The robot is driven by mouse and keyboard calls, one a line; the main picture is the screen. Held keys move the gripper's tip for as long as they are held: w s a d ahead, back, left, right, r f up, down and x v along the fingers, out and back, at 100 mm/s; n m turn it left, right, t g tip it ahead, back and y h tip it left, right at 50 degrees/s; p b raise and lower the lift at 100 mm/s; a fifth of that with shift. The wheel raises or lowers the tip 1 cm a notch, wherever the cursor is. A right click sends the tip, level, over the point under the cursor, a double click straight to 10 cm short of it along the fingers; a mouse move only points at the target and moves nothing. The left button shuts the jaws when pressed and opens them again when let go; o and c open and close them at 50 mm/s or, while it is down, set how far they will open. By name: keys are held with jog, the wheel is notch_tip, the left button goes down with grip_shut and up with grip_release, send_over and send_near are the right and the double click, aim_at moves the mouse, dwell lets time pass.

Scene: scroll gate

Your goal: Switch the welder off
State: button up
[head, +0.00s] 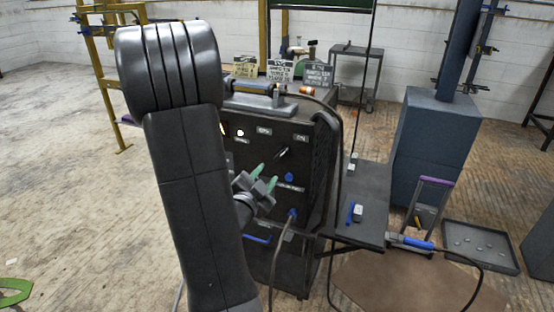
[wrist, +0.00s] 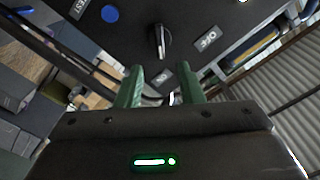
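The welder (head: 313,165) is a dark cabinet with labels, knobs and a lit white lamp (head: 240,133) on its front panel. A black rotary switch (head: 282,153) sits on that panel, with a blue knob (head: 289,177) below it. In the wrist view the black switch (wrist: 160,42) has a pale pointer line, and small labels (wrist: 206,41) stand around it, too small to read surely. My gripper (head: 264,177) is open and empty in front of the panel, below and left of the switch. Its green fingers (wrist: 160,90) are apart from the switch.
A grey tray (head: 482,245) lies on the floor. Open floor is at the left.

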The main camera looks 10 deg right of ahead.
aim_at(280, 156)
jog(key=x, duration=0.9)
jog(key=shift+w+d+p, duration=0.15)
jog(key=shift+p, duration=0.15)
jog(key=shift+c, duration=0.4)
grip_shut()
